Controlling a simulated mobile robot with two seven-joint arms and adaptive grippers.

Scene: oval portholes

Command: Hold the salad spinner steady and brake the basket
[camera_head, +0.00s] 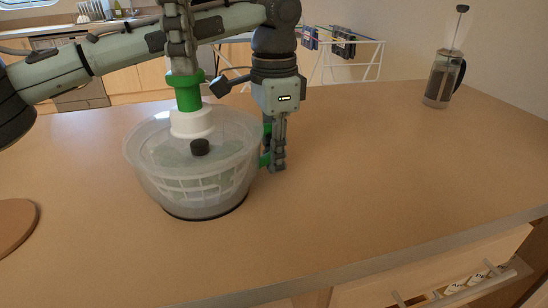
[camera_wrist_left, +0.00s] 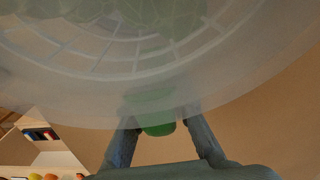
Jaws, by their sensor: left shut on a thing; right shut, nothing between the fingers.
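The salad spinner has a clear bowl (camera_head: 155,180) standing upright on the counter, with a white slatted basket (camera_head: 208,187) and green leaves visible inside. A green knob (camera_head: 188,97) rises from the white collar on its lid, and a black button (camera_head: 200,147) sits in front of it. My left gripper (camera_head: 275,160) points down at the bowl's right side, shut on a green handle (camera_wrist_left: 156,126), which shows between the fingers in the left wrist view. My right gripper (camera_head: 183,68) is shut and empty, directly above the green knob; its fingertips look in contact with the knob's top.
A French press (camera_head: 442,78) stands at the back right. A round wooden board (camera_head: 14,226) lies at the left edge. The counter (camera_head: 370,180) right of the spinner is clear. A drawer (camera_head: 455,280) is below the front edge.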

